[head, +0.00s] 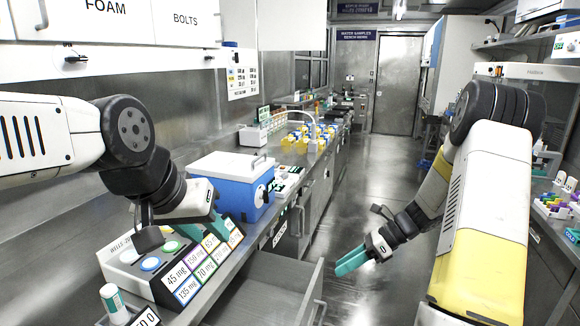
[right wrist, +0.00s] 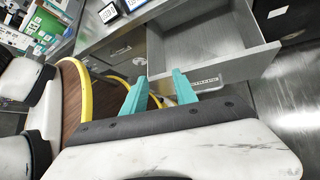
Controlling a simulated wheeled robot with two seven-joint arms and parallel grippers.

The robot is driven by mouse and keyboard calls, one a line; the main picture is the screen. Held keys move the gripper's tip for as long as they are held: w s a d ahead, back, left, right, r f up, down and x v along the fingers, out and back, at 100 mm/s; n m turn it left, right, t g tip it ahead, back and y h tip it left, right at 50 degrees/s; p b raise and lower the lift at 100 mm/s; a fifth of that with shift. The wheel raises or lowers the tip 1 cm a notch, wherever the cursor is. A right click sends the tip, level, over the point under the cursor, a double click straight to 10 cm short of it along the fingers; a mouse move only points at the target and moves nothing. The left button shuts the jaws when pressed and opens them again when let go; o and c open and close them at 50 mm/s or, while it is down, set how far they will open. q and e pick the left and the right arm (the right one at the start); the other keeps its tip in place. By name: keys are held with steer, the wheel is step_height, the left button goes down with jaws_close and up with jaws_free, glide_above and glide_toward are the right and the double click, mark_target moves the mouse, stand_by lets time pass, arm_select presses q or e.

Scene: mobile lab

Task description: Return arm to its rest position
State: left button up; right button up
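My right gripper (head: 352,262) is at the end of my right arm, low over the aisle to the right of the open drawer in the head view. In the right wrist view its two teal fingers (right wrist: 158,95) stand apart with nothing between them. My left gripper (head: 203,228) hangs over the sloped panel of labelled cards on the left bench. Its teal fingertips point down and look apart, with no object visible between them. Whether they touch the panel cannot be told.
An open, empty-looking drawer (head: 262,296) juts from the left bench; it also shows in the right wrist view (right wrist: 205,48). A blue-and-white cooler (head: 228,190) and the card panel (head: 200,270) stand on that bench. The aisle floor (head: 370,180) is clear toward the far door.

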steer(key=s+r+n+t+h, duration=0.3)
steer(key=s+r+n+h, duration=0.1)
steer(key=s+r+n, duration=0.5)
steer(key=s+r+n+t+h, duration=0.3)
steer(key=s+r+n, duration=0.6)
steer(key=r+n, duration=0.5)
steer(key=shift+s+a+r+t+h, duration=0.3)
steer(key=shift+a+r+h, duration=0.15)
steer(key=shift+h, duration=0.15)
